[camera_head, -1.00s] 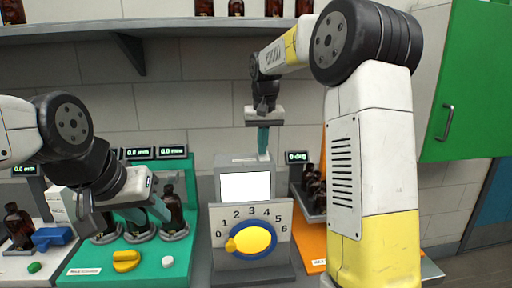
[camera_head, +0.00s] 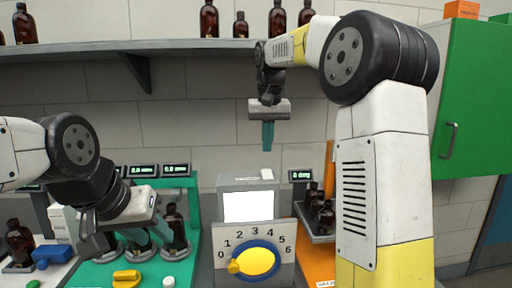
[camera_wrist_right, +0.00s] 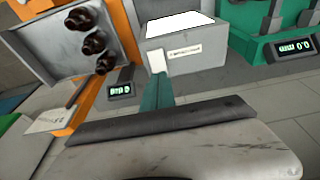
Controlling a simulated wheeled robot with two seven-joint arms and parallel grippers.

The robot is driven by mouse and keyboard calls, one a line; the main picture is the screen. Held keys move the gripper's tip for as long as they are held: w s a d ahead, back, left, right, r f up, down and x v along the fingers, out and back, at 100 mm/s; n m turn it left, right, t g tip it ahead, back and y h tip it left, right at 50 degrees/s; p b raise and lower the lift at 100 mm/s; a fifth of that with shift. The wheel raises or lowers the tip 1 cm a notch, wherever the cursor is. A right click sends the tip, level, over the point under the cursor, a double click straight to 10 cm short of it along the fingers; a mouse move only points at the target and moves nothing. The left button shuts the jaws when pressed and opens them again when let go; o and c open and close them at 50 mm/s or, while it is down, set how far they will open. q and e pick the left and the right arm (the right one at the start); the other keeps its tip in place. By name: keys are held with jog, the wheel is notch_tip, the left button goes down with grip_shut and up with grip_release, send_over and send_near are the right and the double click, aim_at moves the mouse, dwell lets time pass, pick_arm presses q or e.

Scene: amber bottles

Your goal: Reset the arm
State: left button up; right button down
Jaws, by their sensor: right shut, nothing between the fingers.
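My right gripper (camera_head: 268,136) hangs with its fingers pointing down above the grey box with the white screen (camera_head: 248,206), in front of the wall. Its teal fingers are shut with nothing between them, and there is a gap between the tips and the box top. The fingers also show in the right wrist view (camera_wrist_right: 157,92). My left gripper (camera_head: 158,226) is at the lower left, in front of the teal station, near an amber bottle (camera_head: 174,228). Its fingers are partly hidden by its own body, so its opening is unclear.
A dial panel with a yellow knob (camera_head: 254,262) stands in front of the box. An orange station holds a grey tray (camera_head: 316,236) of amber bottles to the right. A shelf (camera_head: 90,48) with bottles spans the wall above. A green cabinet (camera_head: 470,100) is at the right.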

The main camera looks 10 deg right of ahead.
jog(key=s+d+t+y, duration=0.1)
jog(key=s+d+t, duration=0.15)
jog(key=s, duration=1.05)
jog(key=s+f, duration=0.4)
jog(key=s, duration=0.3)
jog(key=s+f+t+y, duration=0.1)
jog(key=s+f, duration=0.4)
jog(key=s, duration=0.3)
jog(key=shift+n, duration=0.3)
